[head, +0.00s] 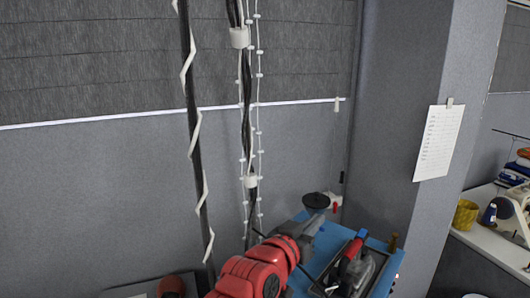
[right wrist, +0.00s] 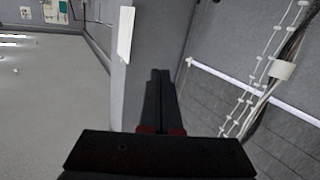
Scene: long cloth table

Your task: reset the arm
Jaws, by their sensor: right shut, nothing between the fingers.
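My right arm, red and grey, rises from the bottom middle of the head view. Its right gripper (head: 312,226) points up and to the right, in front of a blue table top. In the right wrist view the two dark fingers of this gripper (right wrist: 160,78) lie together, shut with nothing between them. The grey wall and pillar are behind them. My left gripper does not show in either view.
On the blue top (head: 327,240) are an iron-like tool (head: 357,268) in a tray and a round black piece (head: 316,201). Hanging cables (head: 248,120) run down the wall. A paper sheet (head: 438,142) hangs on the pillar. A white table (head: 490,235) with a sewing machine stands at right.

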